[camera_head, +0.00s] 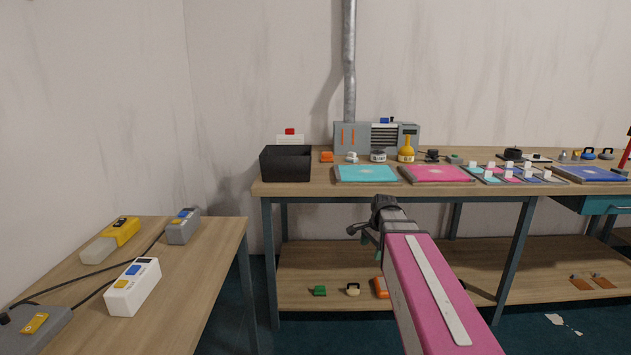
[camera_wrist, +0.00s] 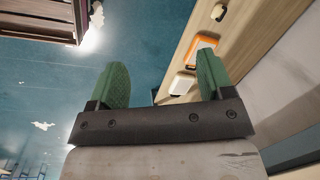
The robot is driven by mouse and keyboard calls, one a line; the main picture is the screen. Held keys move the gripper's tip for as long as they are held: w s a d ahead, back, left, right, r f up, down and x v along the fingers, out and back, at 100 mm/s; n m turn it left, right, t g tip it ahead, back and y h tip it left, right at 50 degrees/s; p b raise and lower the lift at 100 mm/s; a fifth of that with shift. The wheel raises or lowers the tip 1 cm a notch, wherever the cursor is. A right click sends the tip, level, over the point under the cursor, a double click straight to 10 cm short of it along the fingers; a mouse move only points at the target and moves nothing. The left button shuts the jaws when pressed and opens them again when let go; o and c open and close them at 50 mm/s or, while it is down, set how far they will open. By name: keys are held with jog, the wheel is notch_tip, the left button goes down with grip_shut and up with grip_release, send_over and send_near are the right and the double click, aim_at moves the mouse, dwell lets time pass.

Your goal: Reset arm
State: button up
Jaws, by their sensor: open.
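My gripper (camera_wrist: 163,82) shows in the wrist view with its two green fingers spread wide apart and nothing between them. It hangs over the teal floor (camera_wrist: 145,40), beside the edge of a wooden shelf. In the head view my arm, with a pink link, reaches forward from the lower right. Its end is in front of the long workbench (camera_head: 290,190), near the height of the bench top and apart from the things on it. The fingertips are hard to make out in the head view.
A black bin (camera_head: 286,163), a cyan panel (camera_head: 366,174) and a pink panel (camera_head: 436,174) sit on the workbench. Its lower shelf (camera_head: 330,275) holds small items. A side table (camera_head: 190,290) at left carries cabled boxes, including a white one (camera_head: 132,288). Floor shows between the tables.

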jog(key=s+f+n+g+h, duration=0.1)
jog(key=s+f+n, duration=1.1)
jog(key=s+f, duration=0.2)
jog(key=shift+s+a+f, duration=0.3)
jog(key=shift+a+f, duration=0.05)
jog(key=shift+a, duration=0.1)
